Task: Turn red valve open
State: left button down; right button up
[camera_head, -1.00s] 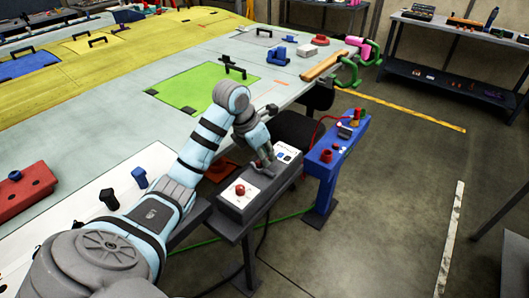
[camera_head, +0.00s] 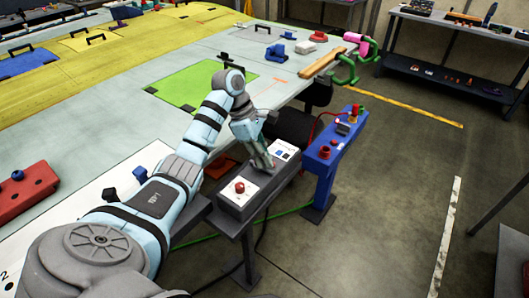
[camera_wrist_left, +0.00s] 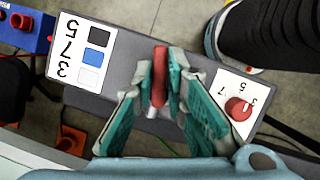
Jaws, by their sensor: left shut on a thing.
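The red valve (camera_wrist_left: 159,88) shows in the left wrist view as a narrow upright red handle above a grey box (camera_wrist_left: 128,48). My left gripper (camera_wrist_left: 160,66) has its teal fingers closed on either side of this handle. In the head view my left gripper (camera_head: 264,163) points down onto the box top, between a red knob (camera_head: 240,188) and a white label with dark and blue squares (camera_head: 284,150). The fingers hide the valve there. The red knob, on a white numbered plate, also shows to the right in the wrist view (camera_wrist_left: 238,108). My right gripper is not in view.
A blue stand (camera_head: 325,157) with red fittings is beyond the box. The large pale work table (camera_head: 120,120) with a green panel (camera_head: 190,88) lies behind my left arm. Floor is free at right.

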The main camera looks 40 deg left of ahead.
pick_arm(q)
jog(key=m+p, duration=0.1)
jog(key=m+g+p, duration=0.1)
jog(key=shift+s+r+m, duration=0.1)
jog(key=shift+r+m, duration=0.15)
jog(key=shift+m, duration=0.15)
jog(key=shift+f+m+p, duration=0.1)
jog(key=shift+m+p, duration=0.5)
jog(key=shift+s+g, duration=0.1)
jog(key=shift+g, duration=0.2)
jog(key=c, duration=1.6)
grip_release()
jog(key=shift+f, duration=0.1)
jog(key=shift+c, duration=0.2)
jog(key=shift+f, duration=0.1)
